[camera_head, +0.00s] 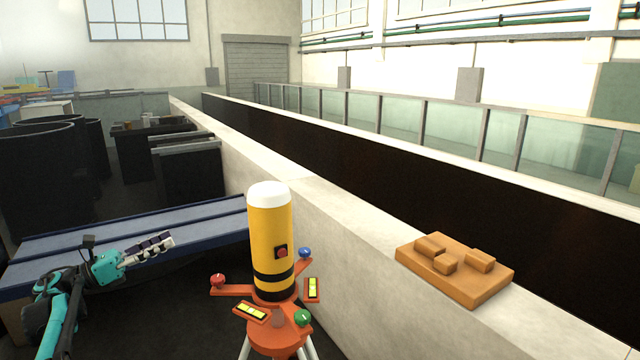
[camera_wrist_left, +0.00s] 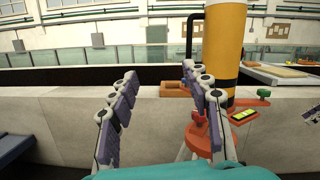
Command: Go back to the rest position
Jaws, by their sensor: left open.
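My left gripper (camera_head: 165,242) is at the lower left in the head view, over the blue-edged grey bench. Its fingers point right, toward the yellow cylinder, and stay clear of it. In the left wrist view the two purple-and-white fingers of the left gripper (camera_wrist_left: 160,78) stand apart with nothing between them. My right gripper does not show in the head view. A small pale and dark piece at the right edge of the left wrist view may be part of it, but I cannot tell its state.
A yellow cylinder (camera_head: 270,225) with a white top stands on an orange tripod base (camera_head: 278,330) with coloured knobs. An orange block (camera_head: 455,270) lies on the pale flume wall (camera_head: 350,235). A grey bench (camera_head: 125,232) and dark tanks (camera_head: 45,175) are at left.

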